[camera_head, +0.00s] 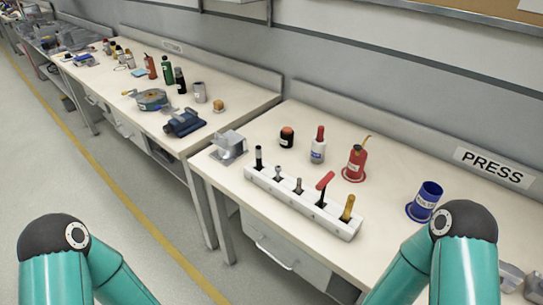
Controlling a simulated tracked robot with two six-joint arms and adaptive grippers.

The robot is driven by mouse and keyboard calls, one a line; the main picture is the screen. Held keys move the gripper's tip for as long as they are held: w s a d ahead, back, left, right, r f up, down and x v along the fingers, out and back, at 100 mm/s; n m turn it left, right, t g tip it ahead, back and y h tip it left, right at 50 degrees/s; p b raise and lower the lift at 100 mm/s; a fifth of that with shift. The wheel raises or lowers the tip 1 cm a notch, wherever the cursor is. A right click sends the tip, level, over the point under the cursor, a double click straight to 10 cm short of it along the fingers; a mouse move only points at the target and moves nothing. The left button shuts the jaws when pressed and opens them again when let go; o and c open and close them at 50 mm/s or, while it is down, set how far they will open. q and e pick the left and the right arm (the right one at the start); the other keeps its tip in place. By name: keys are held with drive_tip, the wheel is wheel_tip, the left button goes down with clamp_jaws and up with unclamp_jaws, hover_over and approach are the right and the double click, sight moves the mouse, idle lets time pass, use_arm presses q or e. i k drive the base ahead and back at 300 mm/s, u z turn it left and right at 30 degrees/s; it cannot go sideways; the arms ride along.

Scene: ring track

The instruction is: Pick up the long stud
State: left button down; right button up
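A long white rack (315,218) lies along the front of the workbench marked PRESS. Several upright pieces stand in its holes: a black-topped one (258,158) at the left end, two short grey metal ones (278,172) and (299,186), a red-handled one (325,182), and an amber-handled one (348,207) at the right end. I cannot tell for sure which of these is the long stud. My two teal arms come in at the bottom left and bottom right, but both grippers are outside the picture.
Behind the rack stand a dark jar (286,138), a white bottle with a red cap (318,146), a red oil can (355,163) and a blue cup (426,200). A grey metal block (230,146) sits at the bench's left corner. The floor at left is clear.

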sight(258, 148)
drive_tip(key=u, duration=0.05)
drive_tip(key=k, duration=1)
drive_tip(key=u, duration=0.65)
drive_tip(key=i, duration=1.9)
drive_tip(key=z, duration=0.5)
